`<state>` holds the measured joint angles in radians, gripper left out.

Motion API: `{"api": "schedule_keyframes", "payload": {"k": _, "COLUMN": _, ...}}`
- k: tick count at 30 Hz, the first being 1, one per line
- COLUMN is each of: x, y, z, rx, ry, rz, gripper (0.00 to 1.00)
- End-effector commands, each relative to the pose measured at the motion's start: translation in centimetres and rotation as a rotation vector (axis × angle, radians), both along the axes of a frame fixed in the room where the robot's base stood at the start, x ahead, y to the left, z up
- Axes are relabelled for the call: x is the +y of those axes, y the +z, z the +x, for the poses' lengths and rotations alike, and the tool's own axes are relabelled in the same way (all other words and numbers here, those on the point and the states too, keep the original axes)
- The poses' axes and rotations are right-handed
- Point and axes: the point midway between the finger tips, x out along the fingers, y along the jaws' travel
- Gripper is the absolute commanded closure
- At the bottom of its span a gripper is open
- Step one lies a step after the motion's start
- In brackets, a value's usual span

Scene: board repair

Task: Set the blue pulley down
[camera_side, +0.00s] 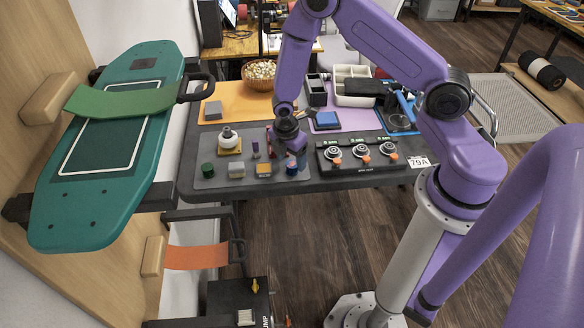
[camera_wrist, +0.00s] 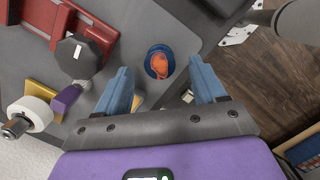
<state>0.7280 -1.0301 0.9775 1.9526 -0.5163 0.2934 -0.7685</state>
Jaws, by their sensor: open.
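The blue pulley (camera_wrist: 151,62) shows in the wrist view as a small round blue piece with an orange patch on top. It lies between and just beyond the tips of my gripper (camera_wrist: 161,72), whose two blue fingers are spread wide with a gap on each side of it. In the side view the pulley (camera_side: 291,169) is at the front right of the grey mat (camera_side: 220,182), directly below my gripper (camera_side: 295,157). My fingers are partly hidden there by the wrist, and I cannot tell their exact height over the mat.
A green cylinder (camera_side: 208,169), a grey block (camera_side: 236,169) and an orange block (camera_side: 264,169) line the mat's front. A white round part (camera_side: 229,140) sits behind them. A black panel with knobs (camera_side: 361,153) stands close on the right. The table's front edge is near.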

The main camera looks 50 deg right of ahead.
Motion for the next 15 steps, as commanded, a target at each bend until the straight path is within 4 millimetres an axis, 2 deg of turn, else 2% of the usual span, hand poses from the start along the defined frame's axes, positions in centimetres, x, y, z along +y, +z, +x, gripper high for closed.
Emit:
{"api": "schedule_keyframes", "payload": {"k": 6, "x": -0.3, "y": -2.2, "z": 0.0, "rx": 0.000, "ry": 0.000, "rz": 0.001, "gripper": 0.30}}
{"api": "schedule_keyframes", "payload": {"k": 15, "x": -0.3, "y": -2.5, "z": 0.0, "rx": -0.001, "ry": 0.000, "rz": 0.001, "gripper": 0.30}}
